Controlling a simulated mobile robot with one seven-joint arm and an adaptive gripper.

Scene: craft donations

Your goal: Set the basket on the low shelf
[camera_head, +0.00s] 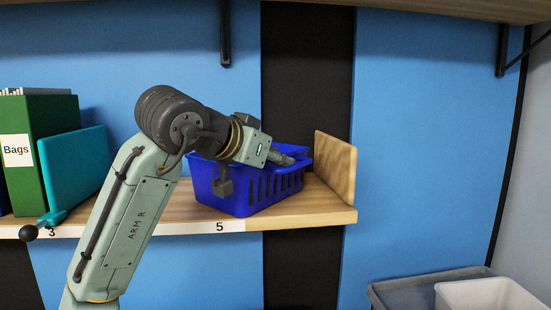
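The blue plastic basket (240,199) with slotted sides stands upright on the wooden shelf (310,211), near its right end, above the label "5". This shelf is the lower of the two that show. My gripper (256,172) is at the basket, over its left and middle part, with parts of it in front of the near wall and above the rim. The arm and gripper body hide the basket's left rim and much of its inside. Whether the fingers are closed on the basket does not show clearly.
A wooden end board (336,168) stands right of the basket. Left are a green binder (47,125) labelled "Bags" and a teal upright divider (74,174). A higher shelf (440,8) with black brackets runs overhead. A grey bin (405,287) and white container (490,295) sit lower right.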

